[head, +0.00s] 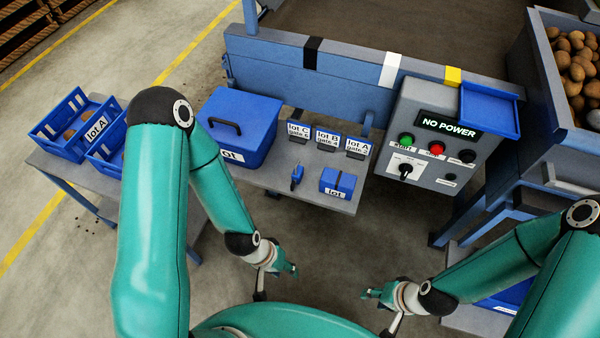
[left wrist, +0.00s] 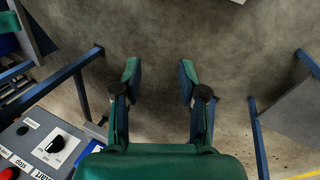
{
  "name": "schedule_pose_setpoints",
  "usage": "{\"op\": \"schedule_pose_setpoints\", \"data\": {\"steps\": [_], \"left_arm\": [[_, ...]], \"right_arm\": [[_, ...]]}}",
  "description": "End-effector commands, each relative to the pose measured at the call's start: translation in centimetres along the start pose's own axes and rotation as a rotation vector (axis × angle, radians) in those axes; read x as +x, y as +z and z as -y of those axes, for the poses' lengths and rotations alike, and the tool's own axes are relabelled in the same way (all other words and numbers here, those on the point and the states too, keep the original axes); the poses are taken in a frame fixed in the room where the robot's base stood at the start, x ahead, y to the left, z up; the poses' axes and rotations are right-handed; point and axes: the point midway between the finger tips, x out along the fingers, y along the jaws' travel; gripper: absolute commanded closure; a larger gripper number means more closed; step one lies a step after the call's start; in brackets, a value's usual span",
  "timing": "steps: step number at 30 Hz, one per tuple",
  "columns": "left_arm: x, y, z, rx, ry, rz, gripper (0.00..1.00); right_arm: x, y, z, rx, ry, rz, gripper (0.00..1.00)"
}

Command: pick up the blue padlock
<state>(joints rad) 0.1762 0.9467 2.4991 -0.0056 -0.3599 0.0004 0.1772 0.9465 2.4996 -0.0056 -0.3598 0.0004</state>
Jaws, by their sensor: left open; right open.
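The small blue padlock (head: 297,173) appears to be the narrow blue item with a dark upper part, on the grey bench, left of a small blue box; its details are too small to make out. My left gripper (head: 276,280) is open and empty, in front of the bench and nearer to me than the padlock. In the left wrist view my left gripper (left wrist: 158,80) has its fingers apart over bare floor, and the padlock does not show. My right gripper (head: 380,310) is open and empty, further right and well apart from the padlock.
A small blue box (head: 337,183) labelled lot and a large lidded blue box (head: 238,122) stand on the bench (head: 300,192). Lot signs (head: 328,141) stand behind the padlock. A control panel (head: 434,132) reading NO POWER is to the right. Blue crates (head: 66,122) are at the left.

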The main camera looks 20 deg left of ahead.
Motion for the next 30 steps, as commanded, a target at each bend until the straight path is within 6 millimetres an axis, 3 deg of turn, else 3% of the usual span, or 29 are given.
{"op": "schedule_pose_setpoints", "data": {"steps": [3, 5, 11, 18, 21, 25, 30], "left_arm": [[0.1, -0.2, 0.1, 0.003, -0.001, -0.007, 0.44], [0.3, -0.8, 0.2, 0.011, -0.005, -0.023, 0.44], [0.8, -5.5, 1.9, 0.088, -0.043, -0.170, 0.44], [-0.6, -13.1, 1.4, 0.242, -0.119, -0.499, 0.44], [-2.1, -14.9, 0.9, 0.294, -0.146, -0.637, 0.44], [-4.2, -15.9, 0.5, 0.344, -0.172, -0.804, 0.44], [-6.7, -15.2, 0.5, 0.377, -0.185, -0.981, 0.44]], "right_arm": [[0.3, 0.0, -0.1, -0.001, 0.000, 0.000, 0.56], [0.8, 0.0, -0.3, -0.001, 0.000, -0.001, 0.56], [5.4, -0.1, -1.9, -0.001, 0.000, -0.001, 0.56], [14.5, -0.1, -5.2, -0.001, 0.000, 0.000, 0.56], [18.3, -0.2, -6.6, 0.000, 0.000, 0.000, 0.56], [23.1, -0.2, -8.3, -0.001, 0.000, -0.001, 0.56], [28.8, -0.2, -10.4, -0.001, 0.000, -0.001, 0.56]]}}
